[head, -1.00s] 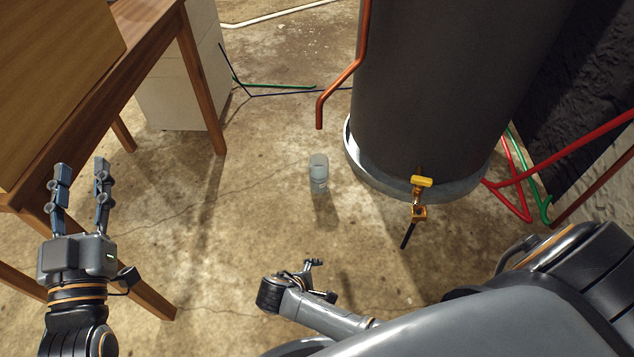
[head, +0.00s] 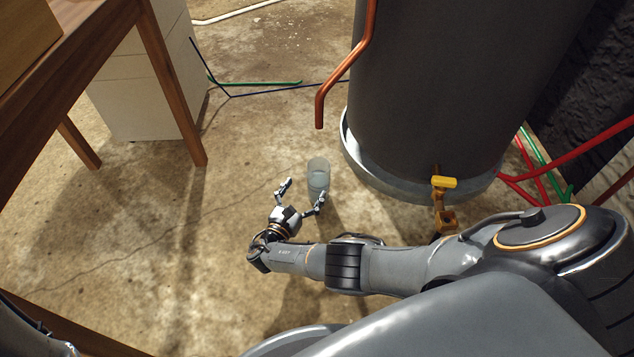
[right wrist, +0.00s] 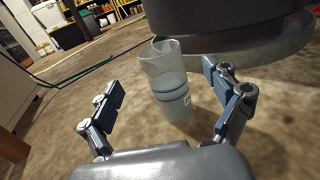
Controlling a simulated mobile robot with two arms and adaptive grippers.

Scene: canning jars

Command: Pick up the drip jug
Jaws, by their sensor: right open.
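The drip jug (head: 318,178) is a translucent, pale jug standing upright on the concrete floor, below the end of the copper pipe. It also shows in the right wrist view (right wrist: 170,85), with a spout at its rim and a small label low on its side. My right gripper (head: 303,194) is open just in front of the jug. In the right wrist view the two fingers (right wrist: 165,95) are spread wide, with the jug beyond and between them, nearer the right finger. Nothing is held. My left gripper is not in view; only a dark piece of my left arm shows at the bottom left.
A large dark tank (head: 440,90) in a metal pan (head: 362,160) stands close right of the jug. A copper pipe (head: 340,80) hangs above it. A yellow-handled valve (head: 443,184) juts out. A wooden table (head: 170,80) stands left. Floor left of the jug is clear.

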